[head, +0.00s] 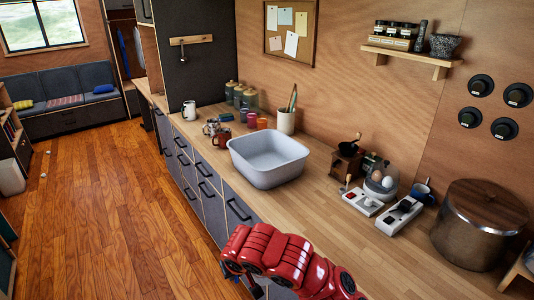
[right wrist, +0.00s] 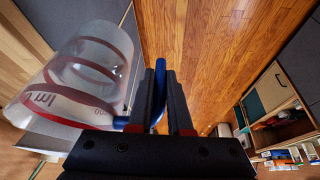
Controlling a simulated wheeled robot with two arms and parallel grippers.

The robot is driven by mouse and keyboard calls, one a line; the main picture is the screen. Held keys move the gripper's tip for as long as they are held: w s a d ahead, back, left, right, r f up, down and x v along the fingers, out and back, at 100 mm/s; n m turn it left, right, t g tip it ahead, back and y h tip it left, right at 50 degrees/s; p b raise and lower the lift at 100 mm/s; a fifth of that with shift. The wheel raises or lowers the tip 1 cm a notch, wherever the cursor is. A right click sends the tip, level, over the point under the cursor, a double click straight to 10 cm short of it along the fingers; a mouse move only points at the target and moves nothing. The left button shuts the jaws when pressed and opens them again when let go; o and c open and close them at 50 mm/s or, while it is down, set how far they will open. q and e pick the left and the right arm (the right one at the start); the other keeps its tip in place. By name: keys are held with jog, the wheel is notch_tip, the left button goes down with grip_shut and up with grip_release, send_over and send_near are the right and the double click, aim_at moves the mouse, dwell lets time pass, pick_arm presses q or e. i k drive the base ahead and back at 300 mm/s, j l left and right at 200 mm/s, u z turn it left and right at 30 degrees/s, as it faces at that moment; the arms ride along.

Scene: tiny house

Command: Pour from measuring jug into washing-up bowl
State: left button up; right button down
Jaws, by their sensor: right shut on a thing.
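The washing-up bowl (head: 268,172) is a pale grey rectangular tub standing upright on the wooden counter in the head view. Its visible inside looks empty. In the right wrist view, the measuring jug (right wrist: 85,75) is clear with red bands and printed marks, to the left of my right gripper (right wrist: 161,78). That gripper is shut on the jug's blue handle. I cannot tell whether the jug holds anything. In the head view my red right arm (head: 290,262) is at the bottom, nearer than the bowl; the jug cannot be made out there. My left gripper is not in view.
The counter in front of the bowl is clear.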

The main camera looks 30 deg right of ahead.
aim_at(269, 159)
jog(key=i+j+z, duration=0.45)
jog(key=i+j, duration=0.6)
